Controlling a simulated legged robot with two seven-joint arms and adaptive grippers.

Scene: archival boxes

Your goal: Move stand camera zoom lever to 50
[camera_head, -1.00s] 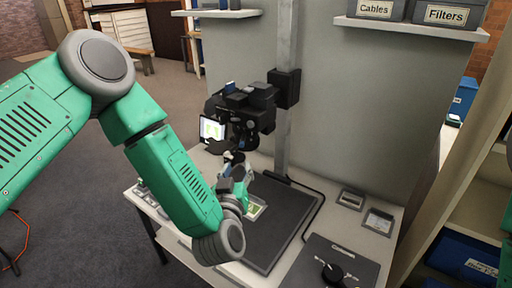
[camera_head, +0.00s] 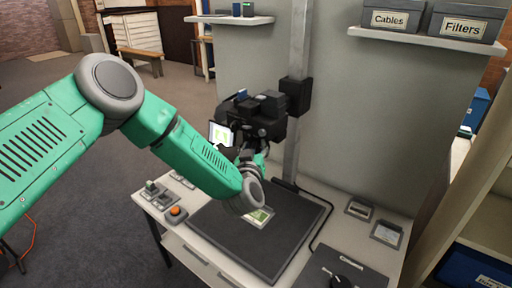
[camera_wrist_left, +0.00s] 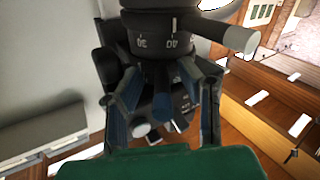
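The stand camera (camera_head: 258,116) is a black body on a grey column, with a lit screen (camera_head: 221,134) on its left side. In the left wrist view, the black zoom ring (camera_wrist_left: 150,42) shows the marks 30 and 40. A pale grey zoom lever (camera_wrist_left: 232,37) sticks out from it to the right. My left gripper (camera_wrist_left: 164,75) is open below the ring, one finger on each side. The lever is above and right of the right finger, not between the fingers. In the head view my wrist mostly hides this gripper beneath the camera. My right gripper is not in view.
A dark baseboard (camera_head: 295,222) lies below the camera with a green-marked sheet (camera_head: 262,216) on it. An orange button (camera_head: 175,212) is at the table's left. A panel with a black knob (camera_head: 341,283) is at front right. A shelf with Cables and Filters boxes (camera_head: 462,24) is at upper right.

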